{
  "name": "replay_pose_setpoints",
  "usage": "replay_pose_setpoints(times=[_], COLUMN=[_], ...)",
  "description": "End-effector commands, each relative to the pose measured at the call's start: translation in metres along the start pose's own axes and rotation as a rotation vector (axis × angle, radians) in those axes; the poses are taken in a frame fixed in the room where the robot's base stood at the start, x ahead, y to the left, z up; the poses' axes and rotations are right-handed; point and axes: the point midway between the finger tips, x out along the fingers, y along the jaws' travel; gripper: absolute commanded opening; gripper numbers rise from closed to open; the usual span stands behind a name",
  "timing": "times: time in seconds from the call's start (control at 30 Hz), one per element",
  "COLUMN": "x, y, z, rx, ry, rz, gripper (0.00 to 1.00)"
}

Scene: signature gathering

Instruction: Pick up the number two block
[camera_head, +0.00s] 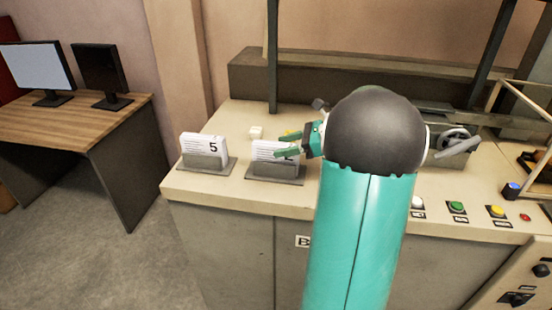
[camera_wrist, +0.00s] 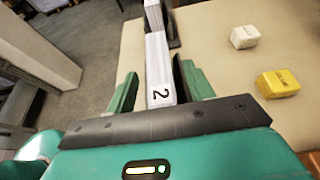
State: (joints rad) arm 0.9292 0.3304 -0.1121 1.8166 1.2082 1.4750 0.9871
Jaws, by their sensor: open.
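The number two block (camera_head: 262,150) is a white card-like block in a grey holder (camera_head: 275,172) on the beige counter. My gripper partly covers its number in the head view. In the wrist view the block (camera_wrist: 158,68) stands between my fingers with its "2" visible. My gripper (camera_head: 284,145) is open, with its green fingers on either side of the block. In the wrist view, gaps show between the block and the fingers of my gripper (camera_wrist: 156,72). Contact cannot be told.
A similar number five block (camera_head: 204,147) stands in its holder to the left. A white cube (camera_wrist: 244,37) and a yellow cube (camera_wrist: 278,83) lie on the counter. Coloured buttons (camera_head: 457,207) line the counter at right. A wooden desk (camera_head: 75,122) with monitors stands at left.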

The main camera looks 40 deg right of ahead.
Motion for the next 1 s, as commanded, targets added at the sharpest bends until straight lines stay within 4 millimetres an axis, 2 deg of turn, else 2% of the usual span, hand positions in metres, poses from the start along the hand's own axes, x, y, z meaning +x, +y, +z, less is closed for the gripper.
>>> replay_pose_setpoints(times=[0.1, 0.37, 0.63, 0.87, 1.0], x=[0.013, 0.015, 0.015, 0.014, 0.011], y=[0.000, 0.000, 0.000, 0.000, 0.000], z=[0.000, 0.000, 0.000, 0.001, 0.010], rx=[0.000, 0.000, 0.000, -0.002, -0.004], ry=[0.000, 0.001, 0.001, 0.000, 0.000], rz=[0.001, -0.001, -0.001, -0.001, -0.001], gripper=[0.53, 0.53, 0.00, 0.00, 0.00])
